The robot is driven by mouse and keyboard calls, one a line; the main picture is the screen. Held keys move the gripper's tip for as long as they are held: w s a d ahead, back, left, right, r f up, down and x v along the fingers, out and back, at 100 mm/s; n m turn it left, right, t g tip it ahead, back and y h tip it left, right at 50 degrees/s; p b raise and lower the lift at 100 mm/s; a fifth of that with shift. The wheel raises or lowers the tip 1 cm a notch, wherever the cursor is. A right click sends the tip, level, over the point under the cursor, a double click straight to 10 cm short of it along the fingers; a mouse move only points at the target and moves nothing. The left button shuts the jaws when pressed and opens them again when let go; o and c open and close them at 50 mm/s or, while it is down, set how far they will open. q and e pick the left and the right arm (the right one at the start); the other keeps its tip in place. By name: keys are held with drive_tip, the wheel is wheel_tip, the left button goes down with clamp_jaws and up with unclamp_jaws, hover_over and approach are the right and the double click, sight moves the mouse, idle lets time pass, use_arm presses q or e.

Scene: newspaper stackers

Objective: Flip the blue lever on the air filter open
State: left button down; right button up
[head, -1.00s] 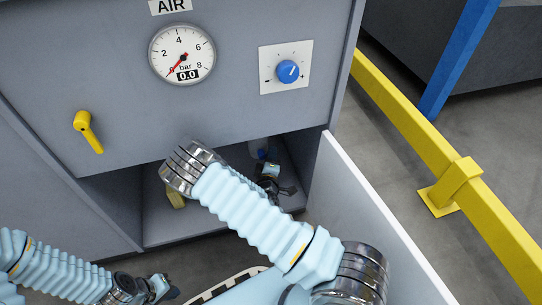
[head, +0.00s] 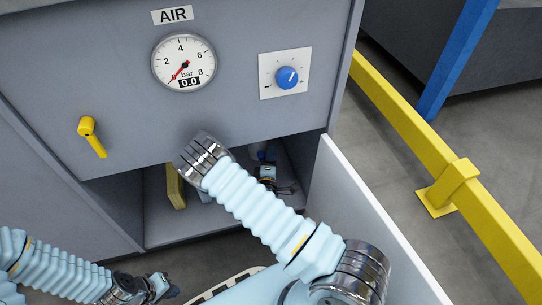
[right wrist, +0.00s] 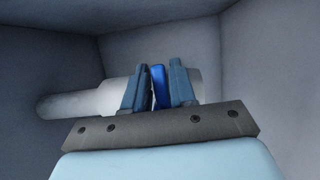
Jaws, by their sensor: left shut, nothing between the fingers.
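The blue lever (right wrist: 159,86) stands upright in the right wrist view, in front of a pale cylinder (right wrist: 80,103) that looks like the air filter. The two fingers of my right gripper (right wrist: 160,90) are on either side of the lever. I cannot tell whether both touch it. In the head view, my right arm reaches into the open lower cabinet, where the dark right gripper (head: 268,180) is small and partly hidden by the arm. My left gripper (head: 160,288) is shut and empty at the lower left.
The grey cabinet (head: 120,60) carries a gauge (head: 184,62) reading 0.0, a blue knob (head: 287,78) and a yellow handle (head: 92,137). Its door (head: 370,220) stands open on the right. A yellowish block (head: 175,187) is inside. A yellow rail (head: 410,130) runs along the right.

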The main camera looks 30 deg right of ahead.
drive_tip(key=p+v, duration=0.1)
drive_tip(key=v, duration=1.3)
drive_tip(key=shift+w, duration=0.1)
